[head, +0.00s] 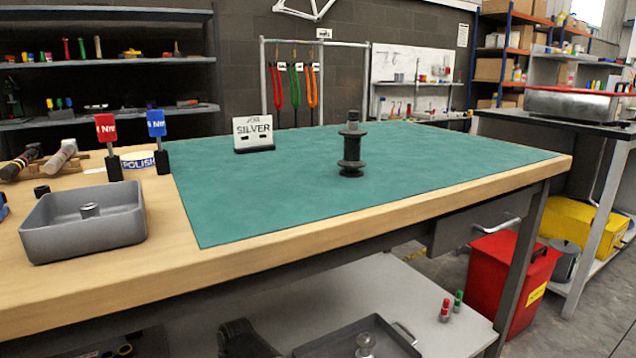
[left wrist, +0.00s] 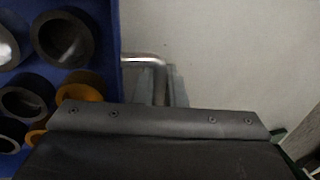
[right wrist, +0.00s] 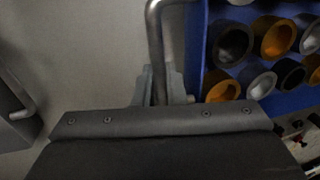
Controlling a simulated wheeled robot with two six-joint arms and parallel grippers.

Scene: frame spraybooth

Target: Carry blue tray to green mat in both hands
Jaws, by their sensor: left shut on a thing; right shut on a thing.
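The blue tray shows at the left of the left wrist view (left wrist: 115,45) and at the right of the right wrist view (right wrist: 198,45), with several black, grey and orange rings in it. My left gripper (left wrist: 165,90) is shut on the metal handle at one end. My right gripper (right wrist: 158,88) is shut on the handle at the other end. The fingertips are partly hidden behind the gripper bodies. The head view shows neither the tray nor the grippers clearly. The green mat (head: 270,185) lies flat on the wooden bench.
A dark spool-like part (head: 351,150) stands on the mat, with a SILVER sign (head: 253,132) behind it. A grey tray (head: 80,238) and red and blue tools stand left of the mat. Below the bench is a shelf (head: 420,285). The mat's front is clear.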

